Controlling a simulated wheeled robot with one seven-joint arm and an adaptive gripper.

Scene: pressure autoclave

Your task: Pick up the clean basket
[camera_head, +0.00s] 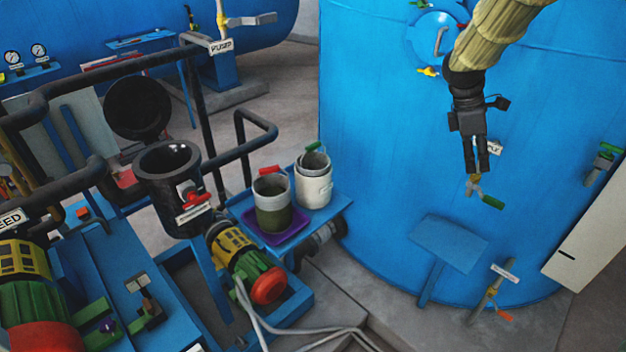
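Two basket-like containers stand side by side on a small blue stand (292,236) left of the big tank. The right one (315,188) is whitish and looks clean, with a green handle grip at its rim. The left one (273,217) is pale at the top and dark green lower down, with a red handle grip, and sits in a purple tray (250,222). My gripper (476,172) points down in front of the blue tank, well right of both containers. Its fingers look apart, with nothing seen between them. A brass valve with a green lever (490,202) shows just below the fingertips.
The large blue tank (380,130) fills the background behind my arm. A black open-topped vessel (165,205) and dark pipe rails stand left of the containers. A blue slanted plate on a post (448,243) stands between my gripper and the floor. Pale hoses (300,330) lie in front.

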